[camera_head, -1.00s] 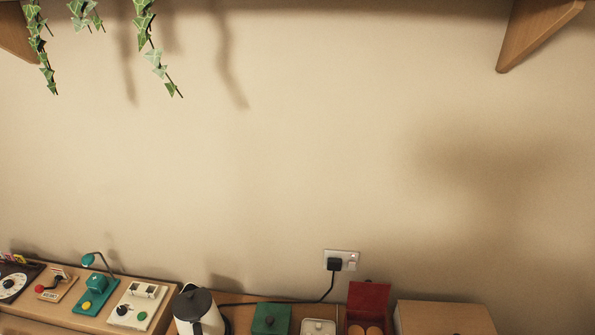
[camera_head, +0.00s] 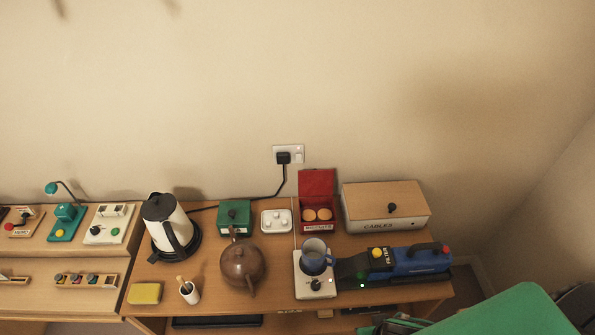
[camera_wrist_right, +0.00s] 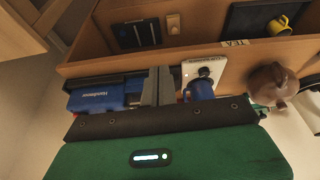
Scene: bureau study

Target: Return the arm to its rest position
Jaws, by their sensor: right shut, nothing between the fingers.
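My right gripper (camera_wrist_right: 158,86) shows in the right wrist view, its grey fingers together with nothing between them. Beyond it are the blue device (camera_wrist_right: 98,98) and a blue mug (camera_wrist_right: 200,88); I see no contact with either. In the head view a green part of my right arm (camera_head: 515,312) comes in at the bottom right corner, in front of the desk's right end. The fingers cannot be made out there. My left arm and gripper are not in view.
A yellow sponge (camera_head: 145,293) lies front left.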

